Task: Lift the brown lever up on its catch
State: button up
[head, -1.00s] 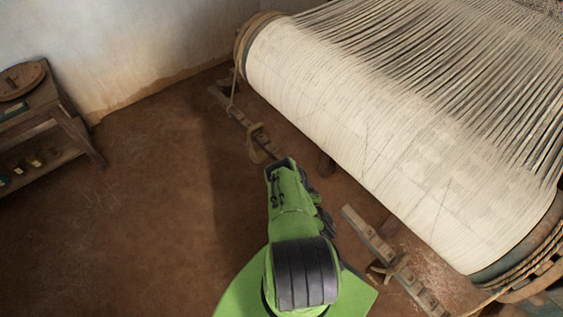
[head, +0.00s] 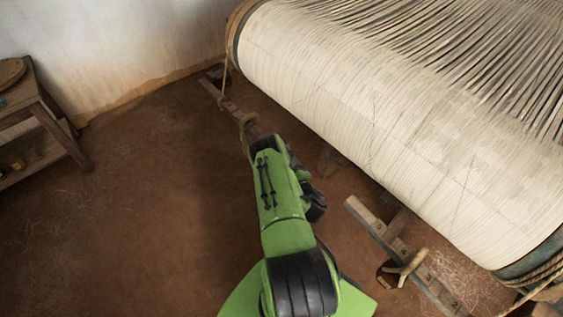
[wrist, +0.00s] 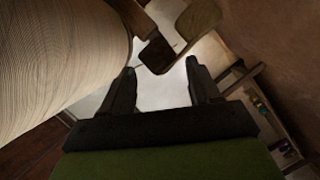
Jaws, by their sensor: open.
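My gripper (wrist: 159,80) is open in the wrist view, with a pale gap between its two dark fingers. A dark brown block (wrist: 157,53), which looks like the end of the brown lever, shows just past the fingertips, near the middle of the gap. The jaws are not closed on it, and I cannot tell whether they touch it. A tan curved piece (wrist: 200,18), perhaps its catch, stands beside it at upper right.
The large cream warp roll (head: 370,95) lies close on the right in the head view. A notched wooden bar (head: 372,222) with a forked tan hook (head: 406,267) lies below it. A wooden stand (head: 50,120) is at far left. Bare floor (head: 130,210) is free at left.

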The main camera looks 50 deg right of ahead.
jog(key=b+x, duration=0.1)
jog(key=x, duration=0.4)
jog(key=shift+w+d+f, duration=0.1)
jog(key=shift+w+f, duration=0.05)
jog(key=shift+w, duration=0.2)
jog(key=shift+w+d+b, duration=0.35)
jog(key=shift+w, duration=0.1)
grip_shut()
